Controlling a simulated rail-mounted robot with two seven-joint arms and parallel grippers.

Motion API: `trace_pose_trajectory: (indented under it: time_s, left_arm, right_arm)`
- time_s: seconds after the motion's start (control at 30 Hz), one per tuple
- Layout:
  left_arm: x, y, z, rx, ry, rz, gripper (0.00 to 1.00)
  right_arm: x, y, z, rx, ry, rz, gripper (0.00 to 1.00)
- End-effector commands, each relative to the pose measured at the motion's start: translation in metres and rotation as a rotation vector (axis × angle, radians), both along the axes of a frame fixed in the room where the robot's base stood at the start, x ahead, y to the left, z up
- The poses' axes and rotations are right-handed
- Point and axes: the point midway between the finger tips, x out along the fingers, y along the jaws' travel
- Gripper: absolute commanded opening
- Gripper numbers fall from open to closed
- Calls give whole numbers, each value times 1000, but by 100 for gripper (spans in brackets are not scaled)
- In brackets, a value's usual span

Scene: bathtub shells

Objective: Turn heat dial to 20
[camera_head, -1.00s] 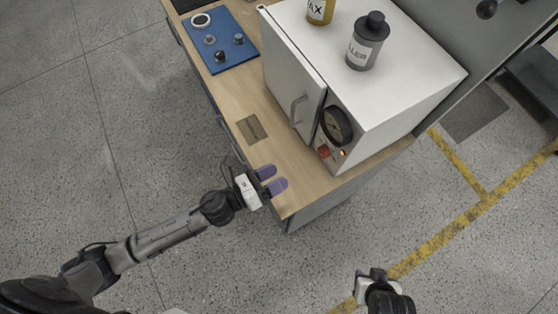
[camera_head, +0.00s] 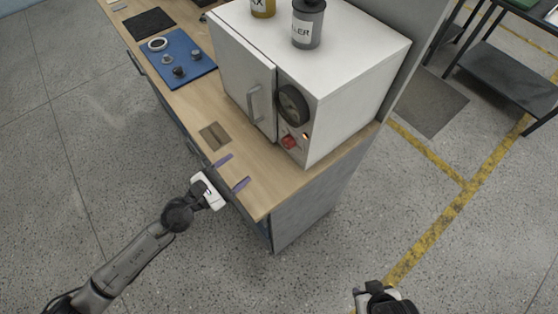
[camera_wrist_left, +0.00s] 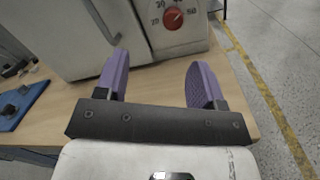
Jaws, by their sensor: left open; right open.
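The white oven-like cabinet (camera_head: 315,75) stands on the wooden bench. Its front panel carries a large black round dial (camera_head: 293,105) and a smaller red knob (camera_head: 289,142) below it. In the left wrist view the red knob (camera_wrist_left: 173,18) sits at the top among printed numbers; its exact setting is too small to read surely. My left gripper (camera_head: 233,172) is open and empty over the bench's front edge, apart from the panel. Its purple fingers (camera_wrist_left: 158,65) point toward the cabinet. My right gripper (camera_head: 380,298) is open at the bottom edge, away from the bench, partly cut off.
The cabinet door has a grey handle (camera_head: 255,103) beside the panel. A grey bottle (camera_head: 308,25) and a yellow container (camera_head: 263,7) stand on top. A blue mat (camera_head: 178,58) with small parts lies at the back left. The bench front (camera_head: 255,180) is clear. A dark shelf (camera_head: 510,75) stands right.

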Motion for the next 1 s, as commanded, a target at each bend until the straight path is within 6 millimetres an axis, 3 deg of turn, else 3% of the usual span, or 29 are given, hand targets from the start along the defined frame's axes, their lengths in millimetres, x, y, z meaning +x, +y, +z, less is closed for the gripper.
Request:
trace_pose_trajectory:
  time_s: [0.2,0.37,1.0]
  left_arm:
    - [-2,-3,-11,179,-114,-20,63]
    - [2,-13,-13,215,-134,-34,63]
    - [69,-95,-13,212,-133,-35,63]
  right_arm:
    - [1,1,1,1,-2,0,43]
    - [2,3,5,10,-5,-3,43]
    - [2,3,15,10,-6,-3,43]
